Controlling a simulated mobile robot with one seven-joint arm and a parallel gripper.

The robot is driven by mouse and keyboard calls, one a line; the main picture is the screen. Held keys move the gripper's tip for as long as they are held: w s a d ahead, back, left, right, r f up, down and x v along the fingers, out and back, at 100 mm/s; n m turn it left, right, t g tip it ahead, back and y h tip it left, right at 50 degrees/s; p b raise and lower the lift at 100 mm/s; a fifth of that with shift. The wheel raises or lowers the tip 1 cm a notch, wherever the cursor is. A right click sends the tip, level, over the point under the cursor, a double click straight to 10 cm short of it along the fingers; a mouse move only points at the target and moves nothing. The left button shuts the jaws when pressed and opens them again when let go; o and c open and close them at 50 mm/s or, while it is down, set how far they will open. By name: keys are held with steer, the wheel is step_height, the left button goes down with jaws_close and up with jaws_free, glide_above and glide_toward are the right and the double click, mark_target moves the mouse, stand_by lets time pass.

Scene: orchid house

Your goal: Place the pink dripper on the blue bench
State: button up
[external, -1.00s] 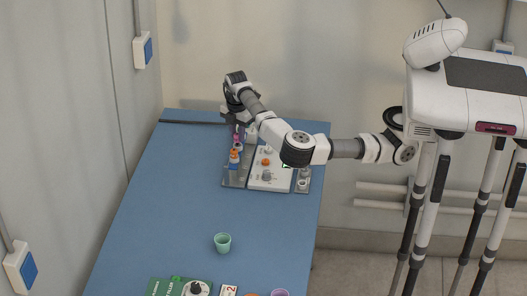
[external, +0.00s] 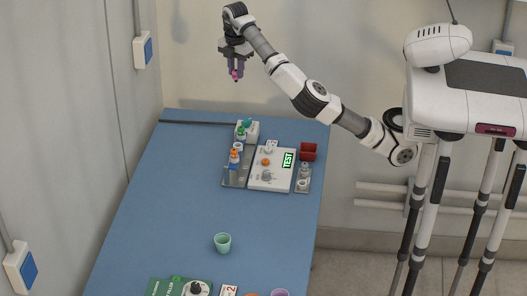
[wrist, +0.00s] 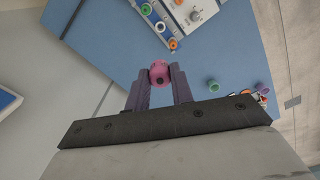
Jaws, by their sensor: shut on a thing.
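My gripper (external: 236,72) is raised above the far left part of the bench, fingers pointing down. It is shut on the pink dripper (wrist: 159,73), which sits between the fingertips in the wrist view. In the external view only a small pink tip of the dripper (external: 235,76) shows below the fingers. The blue bench (external: 170,215) lies below, apart from the dripper; its surface also shows in the wrist view (wrist: 225,60).
A grey rack (external: 232,181) with orange-topped and green-topped droppers stands by a white test panel (external: 268,182). A red box (external: 308,151) and a grey holder (external: 302,186) are to its right. A mint cup (external: 222,243) stands nearer. The bench's middle left is clear.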

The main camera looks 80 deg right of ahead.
steer(key=shift+r, duration=0.35)
steer(key=w+a+f+b, duration=0.2)
steer(key=a+f+b, duration=0.5)
steer(key=a+f, duration=1.1)
steer(key=shift+s+f+p, duration=0.15)
steer(key=shift+f+p, duration=0.45)
steer(key=shift+f, duration=4.2)
steer(key=shift+s+f+p, duration=0.1)
steer(key=shift+f+p, duration=0.5)
steer(key=shift+f, duration=4.15)
steer(key=o, duration=1)
steer(key=shift+f, duration=0.1)
steer(key=shift+c, duration=0.2)
